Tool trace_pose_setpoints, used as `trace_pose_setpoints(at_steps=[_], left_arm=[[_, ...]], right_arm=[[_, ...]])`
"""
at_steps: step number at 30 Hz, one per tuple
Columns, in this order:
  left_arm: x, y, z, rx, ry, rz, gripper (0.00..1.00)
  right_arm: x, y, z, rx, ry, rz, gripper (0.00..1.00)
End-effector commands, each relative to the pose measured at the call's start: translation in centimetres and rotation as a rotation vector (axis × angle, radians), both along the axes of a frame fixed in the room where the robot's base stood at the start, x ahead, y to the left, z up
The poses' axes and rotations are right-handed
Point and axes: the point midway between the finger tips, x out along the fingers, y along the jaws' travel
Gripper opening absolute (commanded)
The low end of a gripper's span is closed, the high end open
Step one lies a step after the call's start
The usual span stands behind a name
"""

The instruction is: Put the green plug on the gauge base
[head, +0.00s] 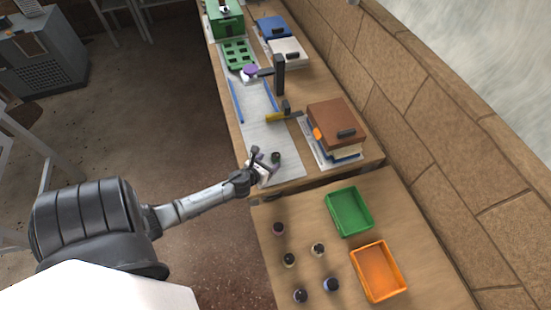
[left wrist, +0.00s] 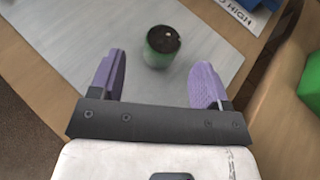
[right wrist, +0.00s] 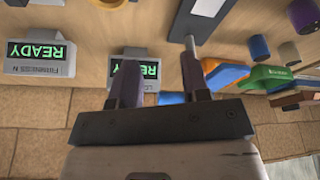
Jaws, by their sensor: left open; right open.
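The green plug (head: 276,157), a short cylinder with a dark top, stands upright on the grey sheet at the near end of the far table. It also shows in the left wrist view (left wrist: 160,48), ahead of and between the purple fingertips, not touched by them. My left gripper (head: 262,168) is open and empty beside it. A dark post (head: 279,75) with a side arm and a purple-topped part (head: 249,70) stands farther up the table and looks like the gauge; I cannot clearly make out its base. My right gripper (right wrist: 158,75) is open, seen only in the right wrist view.
Several other plugs (head: 318,249) stand on the near table beside a green tray (head: 349,212) and an orange tray (head: 378,270). A brown box (head: 338,124) stands right of the sheet. A green slotted rack (head: 238,55) lies farther back. A brick wall runs along the right.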

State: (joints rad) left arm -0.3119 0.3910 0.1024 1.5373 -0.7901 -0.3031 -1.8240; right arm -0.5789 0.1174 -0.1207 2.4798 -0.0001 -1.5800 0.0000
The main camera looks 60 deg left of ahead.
Motion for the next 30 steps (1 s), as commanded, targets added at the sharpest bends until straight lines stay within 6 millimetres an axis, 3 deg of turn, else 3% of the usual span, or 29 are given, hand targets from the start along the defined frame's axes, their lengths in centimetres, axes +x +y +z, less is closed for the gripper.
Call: trace_pose_setpoints(at_steps=[9, 20, 30], left_arm=[[3.4, 1.3, -1.5, -0.002, -0.002, 0.002, 0.70], [3.8, 1.5, -1.6, 0.000, -0.001, 0.000, 0.69], [3.7, 1.5, -1.6, -0.001, -0.002, 0.001, 0.37]], right_arm=[[0.0, -0.2, -0.6, -0.007, 0.001, 0.004, 0.43], [0.0, -0.2, -0.6, -0.007, 0.001, 0.003, 0.43], [0.0, 0.0, -0.6, 0.000, 0.001, -0.001, 0.43]])
